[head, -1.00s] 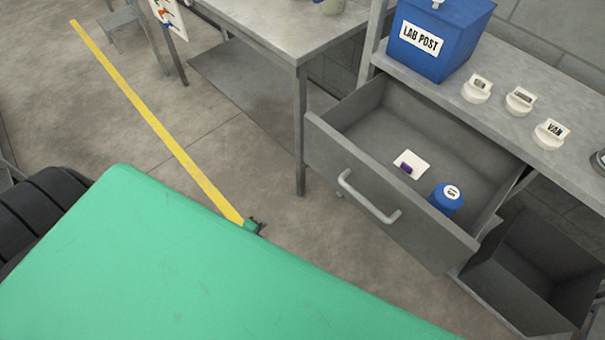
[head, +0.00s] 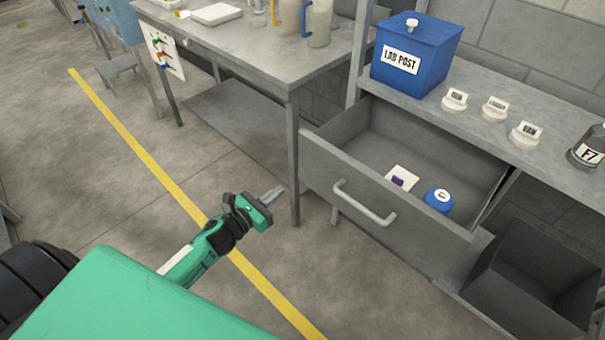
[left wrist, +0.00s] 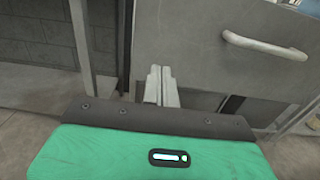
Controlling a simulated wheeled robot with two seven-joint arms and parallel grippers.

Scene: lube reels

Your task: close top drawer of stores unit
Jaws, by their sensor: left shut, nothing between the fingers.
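The top drawer (head: 330,165) of the grey stores unit is pulled out in the head view. It has a bar handle (head: 364,203) on its front. Inside lie a white card with a purple piece (head: 401,179) and a blue round container (head: 438,200). My left gripper (head: 274,194) is shut and empty, left of the drawer front and apart from it. In the left wrist view its fingers (left wrist: 160,86) point toward the lower left part of the drawer front (left wrist: 190,40), with the handle (left wrist: 265,45) to the right. My right gripper is out of view.
A lower open bin (head: 530,275) juts out below the drawer at the right. A blue LAB POST box (head: 415,60), several white labelled knobs and a dark bottle (head: 590,147) stand on the unit's top. A grey table (head: 265,50) stands to the left; its leg is close beyond my left gripper.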

